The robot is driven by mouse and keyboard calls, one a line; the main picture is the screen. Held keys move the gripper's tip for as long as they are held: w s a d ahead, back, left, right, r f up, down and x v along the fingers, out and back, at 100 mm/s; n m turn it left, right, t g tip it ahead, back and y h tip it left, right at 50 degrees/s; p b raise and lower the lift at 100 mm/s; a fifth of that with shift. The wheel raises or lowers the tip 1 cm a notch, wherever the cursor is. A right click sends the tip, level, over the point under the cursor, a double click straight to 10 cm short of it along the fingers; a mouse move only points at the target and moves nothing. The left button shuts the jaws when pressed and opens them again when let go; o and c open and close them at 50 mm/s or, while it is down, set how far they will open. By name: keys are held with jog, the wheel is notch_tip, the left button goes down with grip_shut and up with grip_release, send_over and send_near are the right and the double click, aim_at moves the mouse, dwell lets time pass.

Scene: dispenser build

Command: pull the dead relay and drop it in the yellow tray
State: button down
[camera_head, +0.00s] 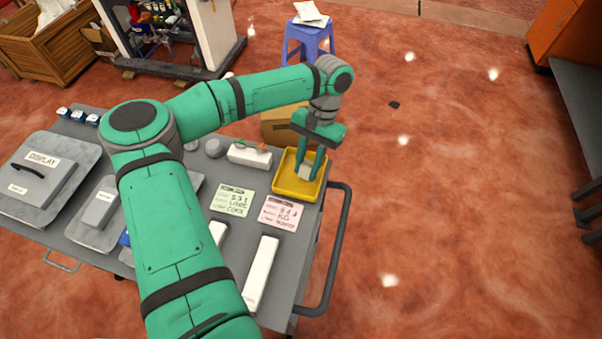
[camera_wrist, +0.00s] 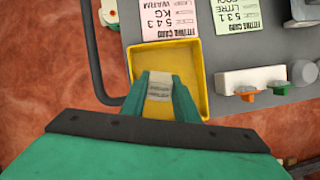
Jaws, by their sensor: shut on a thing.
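My gripper (camera_head: 311,163) is over the yellow tray (camera_head: 287,188) at the right end of the grey cart. Its fingers are shut on a small whitish block, the relay (camera_head: 306,172). In the wrist view the relay (camera_wrist: 159,86) sits between the two green fingertips of my gripper (camera_wrist: 160,88), with the yellow tray (camera_wrist: 195,58) behind and around it. I cannot tell whether the relay touches the tray floor. The visible part of the tray is empty.
Next to the tray lie a pink card (camera_head: 281,212) and a green card (camera_head: 232,200). A white block with orange and green levers (camera_head: 250,155) stands to its left. A cardboard box (camera_head: 283,125) is behind. The cart handle (camera_head: 340,240) curves along the right edge.

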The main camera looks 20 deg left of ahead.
jog(key=c, duration=1.3)
grip_release()
jog(key=v, duration=1)
jog(key=shift+r, duration=0.35)
jog(key=shift+w, duration=0.1)
